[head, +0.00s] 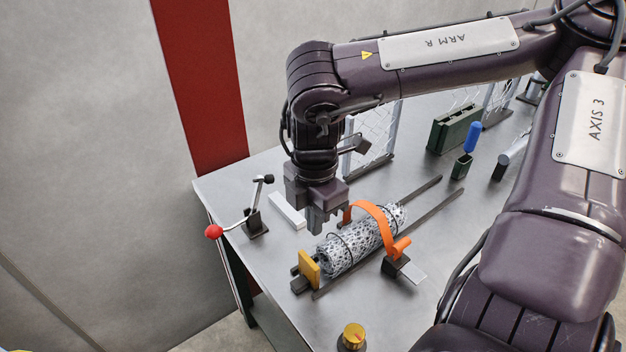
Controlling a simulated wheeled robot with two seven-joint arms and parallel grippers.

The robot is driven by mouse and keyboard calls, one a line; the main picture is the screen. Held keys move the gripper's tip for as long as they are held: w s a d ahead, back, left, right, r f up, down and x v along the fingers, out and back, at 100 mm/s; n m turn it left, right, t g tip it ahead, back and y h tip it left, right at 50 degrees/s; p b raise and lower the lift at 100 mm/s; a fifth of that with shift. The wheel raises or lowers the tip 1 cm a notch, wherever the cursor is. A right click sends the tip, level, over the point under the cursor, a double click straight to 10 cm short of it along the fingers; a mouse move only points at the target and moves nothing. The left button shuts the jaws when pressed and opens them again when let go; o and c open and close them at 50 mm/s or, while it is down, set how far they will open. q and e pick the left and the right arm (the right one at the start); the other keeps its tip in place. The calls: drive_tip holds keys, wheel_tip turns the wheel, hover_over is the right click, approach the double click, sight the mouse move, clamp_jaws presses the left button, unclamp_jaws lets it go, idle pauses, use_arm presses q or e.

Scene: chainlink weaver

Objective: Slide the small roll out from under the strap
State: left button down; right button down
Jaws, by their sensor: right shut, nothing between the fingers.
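The small roll (344,249) is a grey chain-link mesh cylinder lying at a slant on two dark rails. The orange strap (374,213) arches over its upper right part, so the roll still lies under it. Thin dark ties loop around the roll. A yellow end block (309,268) stands at its lower left end. My right gripper (327,224) points down just above and beyond the roll's left part, left of the strap. Its fingers are shut and empty. I cannot tell whether the fingertips touch the roll. My left gripper is not in view.
A lever with a red knob (214,231) stands at the table's left edge. A yellow knob (353,335) is at the front. A strap buckle (401,262) sits right of the roll. Dark green holders (455,129) and mesh panels stand at the back. The rails (439,209) are bare beyond the roll.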

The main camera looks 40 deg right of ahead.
sight(358, 225)
drive_tip(key=f, duration=0.8)
drive_tip(key=shift+s+a+f+p, duration=0.1)
drive_tip(key=shift+s+f+p, duration=0.15)
drive_tip(key=shift+f+p, duration=0.1)
drive_tip(key=shift+w+d+r, duration=0.1)
drive_tip(key=shift+d, duration=0.35)
drive_tip(key=d, duration=0.3)
drive_tip(key=d+p, duration=0.1)
drive_tip(key=d, duration=0.2)
drive_tip(key=s+d+p, duration=0.1)
drive_tip(key=d, duration=0.2)
drive_tip(key=shift+s+d+r, duration=0.1)
drive_tip(key=shift+d, duration=0.05)
drive_tip(key=shift+d+f, duration=0.2)
drive_tip(key=shift+d, duration=0.2)
